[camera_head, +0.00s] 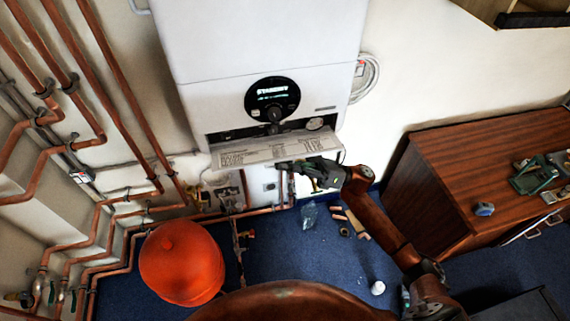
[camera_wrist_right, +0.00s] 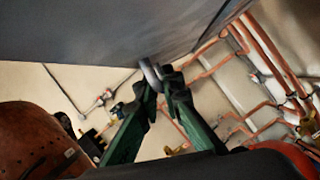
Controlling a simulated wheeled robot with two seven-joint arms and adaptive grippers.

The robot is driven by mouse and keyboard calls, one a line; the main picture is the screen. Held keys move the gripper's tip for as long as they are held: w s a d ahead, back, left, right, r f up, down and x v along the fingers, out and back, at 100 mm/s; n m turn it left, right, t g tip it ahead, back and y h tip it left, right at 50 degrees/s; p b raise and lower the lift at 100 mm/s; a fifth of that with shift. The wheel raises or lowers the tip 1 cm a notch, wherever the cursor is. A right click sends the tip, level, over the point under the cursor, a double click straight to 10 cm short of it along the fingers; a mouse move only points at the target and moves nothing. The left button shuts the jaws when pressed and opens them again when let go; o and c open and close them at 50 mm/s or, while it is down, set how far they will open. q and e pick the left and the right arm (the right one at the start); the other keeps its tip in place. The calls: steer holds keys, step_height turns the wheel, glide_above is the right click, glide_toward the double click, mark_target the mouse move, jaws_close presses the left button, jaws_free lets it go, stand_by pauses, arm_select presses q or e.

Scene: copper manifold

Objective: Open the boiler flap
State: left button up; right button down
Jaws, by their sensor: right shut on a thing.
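The white boiler (camera_head: 262,50) hangs on the wall at the top middle of the head view. Its flap (camera_head: 270,149) is tilted down and outward, showing a printed label on its inner face, with a dark recess behind it. My right gripper (camera_head: 287,165) is at the flap's lower edge. In the right wrist view, the green fingers of my right gripper (camera_wrist_right: 162,84) are closed around a grey curved handle (camera_wrist_right: 149,73) on the grey underside of the flap (camera_wrist_right: 110,35). The exact grip is partly hidden by the fingertips. My left gripper is not in view.
Copper pipes (camera_head: 115,90) run down the left wall and along the floor edge. An orange-red vessel (camera_head: 180,262) stands below on the blue carpet. A brown wooden cabinet (camera_head: 480,170) with tools on top stands at right. Small items lie on the carpet under the boiler.

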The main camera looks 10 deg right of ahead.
steer(key=shift+r, duration=0.1)
steer(key=c, duration=2.1)
jaws_free()
steer(key=shift+d, duration=0.1)
steer(key=v, duration=1.2)
